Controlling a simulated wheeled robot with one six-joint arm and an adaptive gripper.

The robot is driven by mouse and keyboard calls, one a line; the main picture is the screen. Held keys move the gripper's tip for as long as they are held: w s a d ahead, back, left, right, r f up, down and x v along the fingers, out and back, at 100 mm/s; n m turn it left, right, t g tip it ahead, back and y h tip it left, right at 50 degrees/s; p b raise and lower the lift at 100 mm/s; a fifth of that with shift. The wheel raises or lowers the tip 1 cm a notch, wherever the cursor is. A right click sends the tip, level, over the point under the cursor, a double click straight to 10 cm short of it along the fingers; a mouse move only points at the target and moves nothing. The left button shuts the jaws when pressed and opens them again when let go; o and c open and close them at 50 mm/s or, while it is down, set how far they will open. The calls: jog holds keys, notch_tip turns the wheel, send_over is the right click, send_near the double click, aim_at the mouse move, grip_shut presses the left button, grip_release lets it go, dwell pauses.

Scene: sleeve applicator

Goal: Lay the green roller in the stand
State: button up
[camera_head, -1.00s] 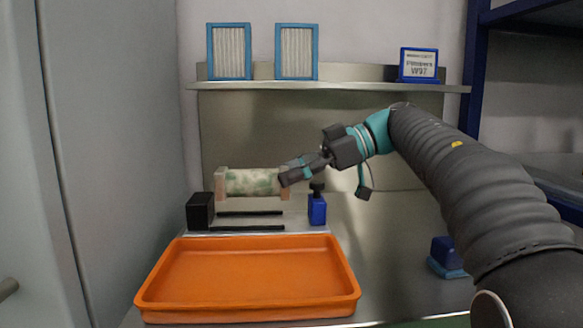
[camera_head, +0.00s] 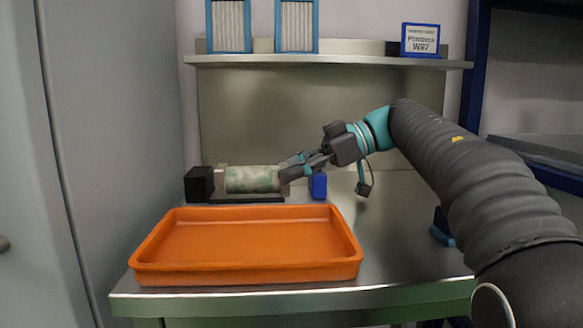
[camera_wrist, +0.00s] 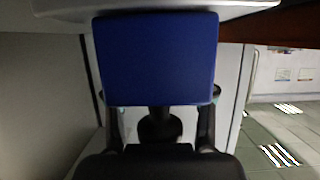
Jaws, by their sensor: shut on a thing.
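The green roller (camera_head: 252,179), a pale cylinder mottled with green, lies level in the head view. My gripper (camera_head: 288,173) is shut on its right end. The stand's dark rail (camera_head: 240,200) shows just under the roller, with a black block (camera_head: 199,184) to the left and a blue block (camera_head: 318,186) to the right. Whether the roller touches the stand cannot be told. In the wrist view a blue block (camera_wrist: 158,58) fills the upper middle, and the roller cannot be made out.
An orange tray (camera_head: 245,273) stands in front of the stand, near the table's front edge. A shelf (camera_head: 350,62) with two filter panels and a sign (camera_head: 420,40) runs behind. A blue object (camera_head: 441,228) sits at right, partly behind my arm. A grey cabinet (camera_head: 90,150) is at left.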

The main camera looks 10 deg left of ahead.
jog(key=o, duration=1.6)
jog(key=shift+c, duration=0.2)
